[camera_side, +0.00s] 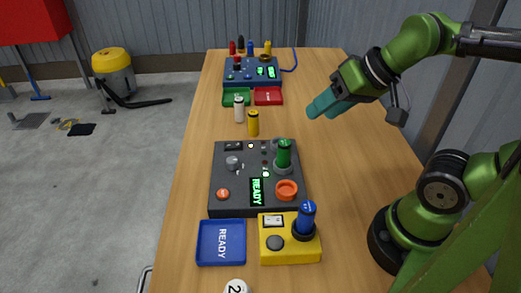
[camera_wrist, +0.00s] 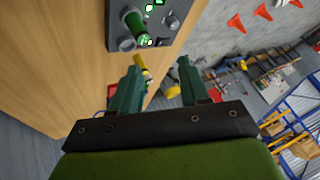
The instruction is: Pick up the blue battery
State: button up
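A blue battery (camera_side: 307,215) stands upright in the round black socket of a yellow device (camera_side: 290,250) at the front of the table. Another blue cylinder (camera_side: 250,49) stands in the row at the far back; I cannot tell if it is a battery. My gripper (camera_side: 318,107) has teal fingers and hangs above the table's right side, well behind the yellow device. In the wrist view my gripper (camera_wrist: 158,75) has its fingers apart with nothing held between them. The blue battery does not show in the wrist view.
A dark console (camera_side: 226,199) holds a green battery (camera_side: 284,153). A blue tray (camera_side: 203,244) marked READY lies left of the yellow device. White (camera_side: 239,109) and yellow (camera_side: 253,123) cylinders stand mid-table. Green (camera_side: 237,97) and red (camera_side: 268,96) trays lie before a blue console (camera_side: 240,79).

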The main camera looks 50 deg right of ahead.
jog(key=o, duration=0.3)
jog(key=m+g+h, duration=0.1)
jog(key=m+g, duration=0.2)
jog(key=g, duration=0.5)
send_over(308, 206)
jog(key=w, duration=0.1)
jog(key=f, duration=0.7)
jog(key=s+f, duration=0.1)
jog(key=f, duration=0.3)
jog(key=shift+a, duration=0.25)
jog(key=shift+s+d+f, duration=0.1)
jog(key=shift+d+f, duration=0.05)
jog(key=shift+f, duration=2.6)
